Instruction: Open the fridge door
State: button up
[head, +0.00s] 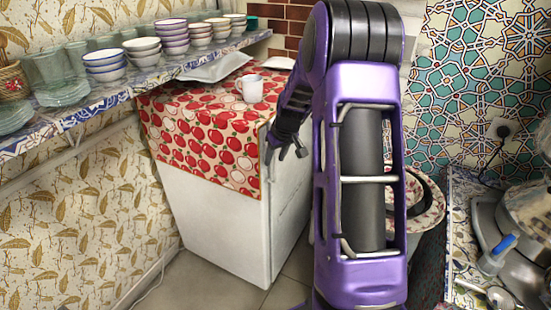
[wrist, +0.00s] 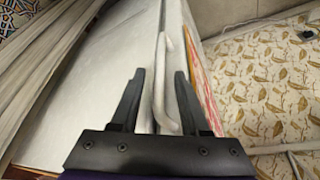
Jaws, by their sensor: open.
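The fridge (head: 222,225) is white and stands below the shelf, with a red apple-print cloth (head: 200,135) over its top. Its door (wrist: 105,70) looks shut in the wrist view, with a narrow seam along its edge. A pale bar handle (wrist: 173,100) runs along the door near that seam. My gripper (wrist: 160,72) is open, with its dark fingers on either side of the handle; I cannot tell whether they touch it. In the head view my gripper (head: 284,150) is at the fridge's right-hand side, and my arm hides part of that side.
A white mug (head: 250,88) and a white dish (head: 215,67) rest on the cloth. Bowls (head: 143,50) and glassware line the shelf (head: 100,98) above left. A counter (head: 462,215) with metal ware is at right. Some tiled floor (head: 205,285) shows clear in front.

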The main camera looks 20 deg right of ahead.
grip_shut()
dwell(1.5)
